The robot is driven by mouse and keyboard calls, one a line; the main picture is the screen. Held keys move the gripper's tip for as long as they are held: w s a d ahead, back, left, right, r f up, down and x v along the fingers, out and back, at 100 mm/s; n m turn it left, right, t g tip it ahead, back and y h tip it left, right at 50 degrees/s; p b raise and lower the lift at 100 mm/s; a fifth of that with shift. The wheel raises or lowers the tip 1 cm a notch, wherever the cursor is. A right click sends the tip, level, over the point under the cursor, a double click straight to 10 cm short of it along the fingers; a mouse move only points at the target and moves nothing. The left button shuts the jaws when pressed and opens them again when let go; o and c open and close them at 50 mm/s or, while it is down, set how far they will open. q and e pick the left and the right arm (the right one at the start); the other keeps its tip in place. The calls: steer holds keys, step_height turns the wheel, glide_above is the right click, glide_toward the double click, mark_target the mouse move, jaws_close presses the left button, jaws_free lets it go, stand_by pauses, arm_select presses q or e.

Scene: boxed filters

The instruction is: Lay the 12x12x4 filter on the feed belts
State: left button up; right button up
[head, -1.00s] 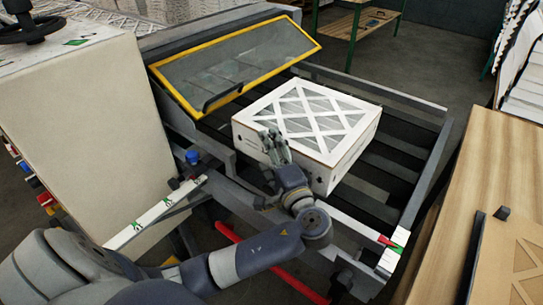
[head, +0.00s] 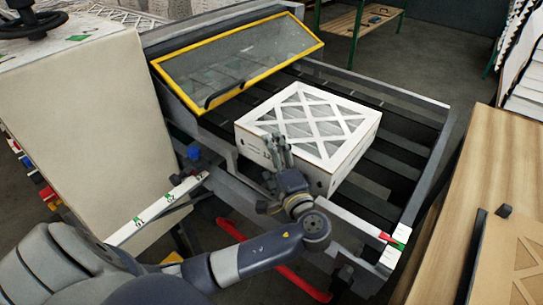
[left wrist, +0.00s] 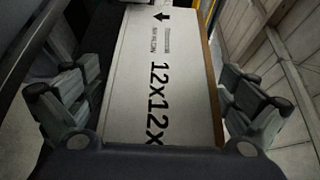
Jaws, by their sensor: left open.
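The 12x12x4 filter (head: 312,122) is a white box with a lattice top over grey mesh. It lies flat on the dark feed belts (head: 393,160), in front of the yellow-framed cover. My left gripper (head: 277,148) is at the filter's near left side. In the left wrist view the gripper (left wrist: 158,100) is open, with its fingers apart on either side of the filter's printed side (left wrist: 160,60). Gaps show between the fingers and the box there. The underside of the filter is hidden. My right gripper is not in view.
A clear cover with a yellow frame (head: 225,95) slopes over the belts' far left end. Grey rails (head: 375,83) edge the belts. A pale cabinet (head: 75,130) stands at left, and a wooden table (head: 500,170) at right. Bare belt shows right of the filter.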

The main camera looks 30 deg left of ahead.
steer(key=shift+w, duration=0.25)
arm_select(q)
steer(key=shift+r, duration=0.35)
steer(key=b+v, duration=0.3)
steer(key=v, duration=0.9)
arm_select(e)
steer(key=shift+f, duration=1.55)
arm_select(q)
steer(key=shift+s+f, duration=0.1)
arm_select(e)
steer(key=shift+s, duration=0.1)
